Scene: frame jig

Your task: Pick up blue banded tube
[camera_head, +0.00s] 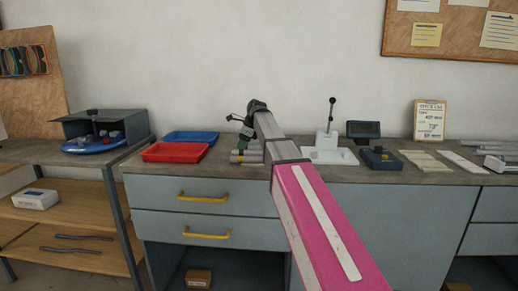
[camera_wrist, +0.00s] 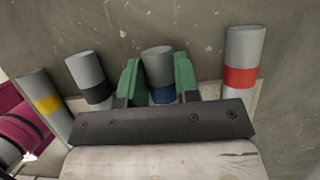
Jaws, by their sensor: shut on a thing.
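The blue banded tube (camera_wrist: 158,66) is a grey cylinder with a dark blue band, in the middle of the wrist view. My gripper (camera_wrist: 158,78) is shut on it, with one green finger on each side of the tube. Part of the blue band is hidden behind the dark gripper bar. In the head view my gripper (camera_head: 243,141) is low over the counter, and the blue band cannot be made out there.
A red tray (camera_head: 175,152) and a blue tray (camera_head: 190,137) lie left on the counter. A white lever device (camera_head: 328,147) stands right.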

